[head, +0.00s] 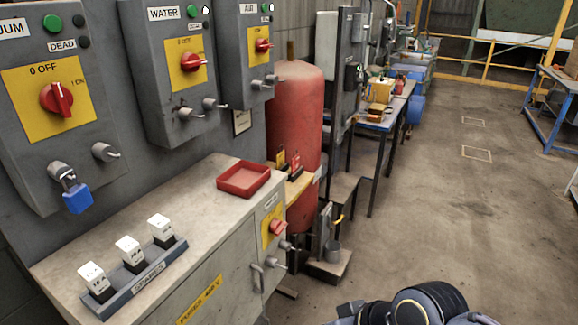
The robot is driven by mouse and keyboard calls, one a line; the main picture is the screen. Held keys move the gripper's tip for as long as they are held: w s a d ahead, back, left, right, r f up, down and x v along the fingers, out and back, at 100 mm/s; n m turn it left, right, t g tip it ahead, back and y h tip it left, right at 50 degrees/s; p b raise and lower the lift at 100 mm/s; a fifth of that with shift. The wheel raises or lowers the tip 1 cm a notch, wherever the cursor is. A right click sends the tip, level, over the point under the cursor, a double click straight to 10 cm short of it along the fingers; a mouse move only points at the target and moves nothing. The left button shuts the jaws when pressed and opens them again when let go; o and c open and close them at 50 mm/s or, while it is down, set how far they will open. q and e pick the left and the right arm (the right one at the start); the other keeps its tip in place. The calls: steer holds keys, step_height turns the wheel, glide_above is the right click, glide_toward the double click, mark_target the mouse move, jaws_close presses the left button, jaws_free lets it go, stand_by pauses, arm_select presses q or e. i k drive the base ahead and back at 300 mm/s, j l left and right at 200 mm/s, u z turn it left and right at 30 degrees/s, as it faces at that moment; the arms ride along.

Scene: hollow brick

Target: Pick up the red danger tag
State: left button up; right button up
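A small red tag (295,161), which looks like the danger tag, stands upright in a dark holder on a small wooden ledge at the right end of the grey bench cabinet. A yellow tag (281,159) stands just left of it. Any print on the tags is too small to read. A part of my arm shows at the bottom edge, right of centre, far from the tags. Neither gripper's fingers are in view.
A red tray (244,179) lies on the cabinet top (190,210), behind a rack (143,278) of white blocks. A blue padlock (77,198) hangs from the left switch box. A red tank (296,115) stands behind the tags. Floor (450,210) at right is clear.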

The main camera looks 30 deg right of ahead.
mark_target(295, 161)
steer(key=i+l, duration=0.15)
steer(key=l, duration=0.2)
steer(key=i+l+u, duration=0.15)
steer(key=l, duration=0.25)
steer(key=i+l, duration=0.15)
steer(key=l, duration=0.2)
steer(key=i+l+u, duration=0.1)
steer(key=l, duration=0.3)
steer(key=i+l+u, duration=0.1)
steer(key=l, duration=0.3)
steer(key=i+l, duration=0.2)
steer(key=l, duration=0.2)
steer(key=i+l+u, duration=0.1)
steer(key=l, duration=0.3)
